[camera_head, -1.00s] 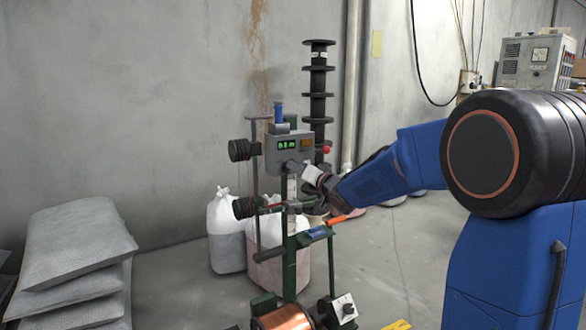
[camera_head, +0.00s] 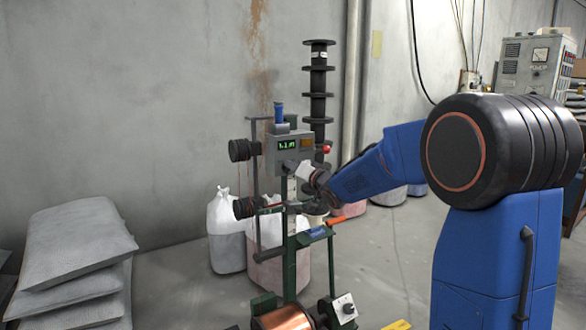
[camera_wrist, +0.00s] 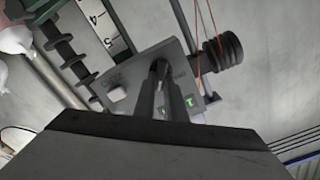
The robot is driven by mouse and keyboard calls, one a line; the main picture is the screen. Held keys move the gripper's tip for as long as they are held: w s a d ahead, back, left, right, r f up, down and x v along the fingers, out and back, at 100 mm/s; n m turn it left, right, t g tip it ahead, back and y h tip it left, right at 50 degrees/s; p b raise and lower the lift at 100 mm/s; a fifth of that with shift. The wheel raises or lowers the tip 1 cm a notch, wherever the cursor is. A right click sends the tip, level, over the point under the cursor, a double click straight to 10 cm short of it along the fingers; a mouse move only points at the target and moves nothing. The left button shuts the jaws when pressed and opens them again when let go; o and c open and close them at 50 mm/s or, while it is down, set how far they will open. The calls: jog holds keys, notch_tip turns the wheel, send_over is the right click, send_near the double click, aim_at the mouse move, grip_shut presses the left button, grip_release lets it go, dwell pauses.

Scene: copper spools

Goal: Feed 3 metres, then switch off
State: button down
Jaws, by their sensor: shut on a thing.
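The grey control box (camera_head: 282,155) on the green wire-feeding stand has a green display (camera_head: 288,144) that seems to read about 1.1 m, though the digits are small. A red button (camera_head: 326,150) is on its right side. My gripper (camera_head: 296,168) is at the lower front of the box. In the wrist view the fingers (camera_wrist: 167,85) are shut on a small dark knob (camera_wrist: 158,66) on the box face, mostly hidden by them. The green display also shows there (camera_wrist: 189,102). A copper spool (camera_head: 282,319) sits at the stand's foot.
Dark pulleys (camera_head: 240,150) stick out left of the box. White sacks (camera_head: 224,232) stand behind the stand, and grey sacks (camera_head: 75,255) are piled at the left.

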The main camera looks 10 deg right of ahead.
jog(key=shift+n, duration=0.4)
jog(key=shift+s+a+n, duration=0.1)
jog(key=shift+a+n, duration=0.05)
jog(key=shift+n, duration=2)
jog(key=shift+s+a+n, duration=0.1)
jog(key=shift+a+n, duration=0.1)
jog(key=shift+n, duration=2)
jog(key=shift+a+n, duration=0.15)
jog(key=shift+n, duration=2)
jog(key=c, duration=1.8)
grip_release()
